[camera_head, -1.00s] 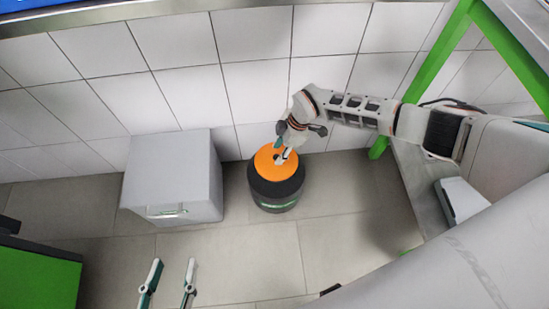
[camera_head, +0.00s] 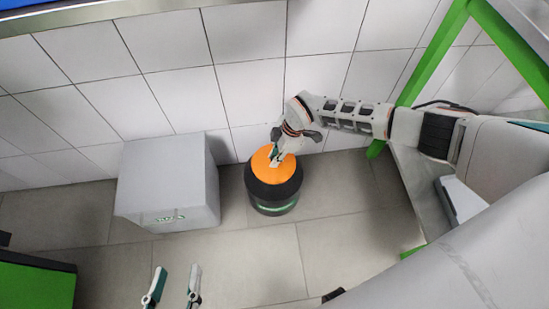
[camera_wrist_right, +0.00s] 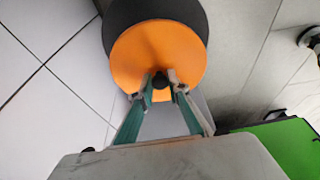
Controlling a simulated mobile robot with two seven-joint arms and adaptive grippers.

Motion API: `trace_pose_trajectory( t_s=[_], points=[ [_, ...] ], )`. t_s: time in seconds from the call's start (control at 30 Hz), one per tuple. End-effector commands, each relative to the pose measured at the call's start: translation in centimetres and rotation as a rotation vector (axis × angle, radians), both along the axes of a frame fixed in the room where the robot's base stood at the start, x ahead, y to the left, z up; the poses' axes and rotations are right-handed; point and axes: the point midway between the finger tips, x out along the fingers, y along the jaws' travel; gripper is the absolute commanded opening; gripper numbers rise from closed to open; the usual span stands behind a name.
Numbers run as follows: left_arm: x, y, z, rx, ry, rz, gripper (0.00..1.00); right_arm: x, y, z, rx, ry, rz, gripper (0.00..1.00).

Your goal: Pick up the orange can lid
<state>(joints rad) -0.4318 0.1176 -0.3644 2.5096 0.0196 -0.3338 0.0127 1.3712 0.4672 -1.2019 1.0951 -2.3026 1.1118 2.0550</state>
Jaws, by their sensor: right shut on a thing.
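The orange can lid (camera_head: 265,161) sits on top of a dark round can (camera_head: 274,193) on the floor, near the tiled wall. My right gripper (camera_head: 274,160) reaches down onto the lid from above. In the right wrist view, the orange lid (camera_wrist_right: 150,50) shows a dark knob (camera_wrist_right: 160,80) near its edge in that picture. My right gripper's fingertips (camera_wrist_right: 160,84) are shut on this knob, one on each side. My left gripper (camera_head: 174,290) is open and empty at the bottom of the head view, apart from the can.
A grey box (camera_head: 168,182) stands on the floor just left of the can. A green and black unit (camera_head: 35,280) is at the lower left. A green frame post (camera_head: 430,65) and a metal bench stand to the right. The floor in front of the can is clear.

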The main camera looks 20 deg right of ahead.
Motion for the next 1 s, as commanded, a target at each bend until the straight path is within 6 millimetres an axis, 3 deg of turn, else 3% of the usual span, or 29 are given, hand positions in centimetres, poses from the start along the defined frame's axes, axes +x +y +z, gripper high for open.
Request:
trace_pose_trajectory(
  t_s=[0.3, 0.4, 0.7, 1.0],
  points=[
    [0.7, 1.9, 1.2, 0.127, -0.037, -0.029, 0.40, 0.8, 0.0, 5.6, 0.000, -0.020, 0.000, 0.00],
    [-0.6, 2.9, -0.8, 0.180, 0.008, -0.041, 0.40, 1.0, 0.0, 8.5, 0.000, -0.025, 0.001, 0.00],
    [-1.6, 6.0, -2.3, 0.302, 0.052, -0.052, 0.40, 0.8, 0.0, 16.3, 0.000, -0.021, 0.001, 0.00],
    [-2.2, 7.2, -3.2, 0.338, 0.076, -0.051, 0.40, 0.3, 0.0, 19.5, 0.000, -0.007, 0.001, 0.00]
  ],
)
